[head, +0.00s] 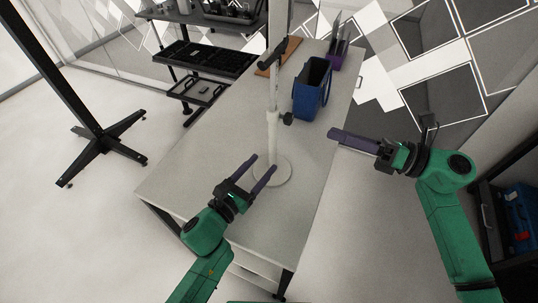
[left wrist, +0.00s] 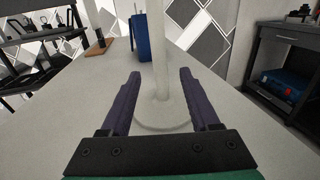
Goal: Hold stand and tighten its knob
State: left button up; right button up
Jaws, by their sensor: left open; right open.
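The white stand (head: 272,140) is upright on the table, with a round base (head: 283,173). A dark knob (head: 287,118) sticks out on the right of its pole. My left gripper (head: 262,169) is open, its purple fingers pointing at the lower pole near the base. In the left wrist view the stand's pole (left wrist: 161,60) rises ahead, between the two fingers as seen, apparently beyond the tips. My right gripper (head: 335,135) is open and empty, to the right of the stand beyond the table's right edge, pointing left toward the pole. Its fingers overlap in this view.
A rack with black trays (head: 205,59) stands at the back left. The table's left front is clear.

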aim_at(270, 156)
pick_arm(q)
jog(key=x, duration=0.6)
jog(key=shift+w+d, duration=0.1)
grip_shut()
dwell(1.1)
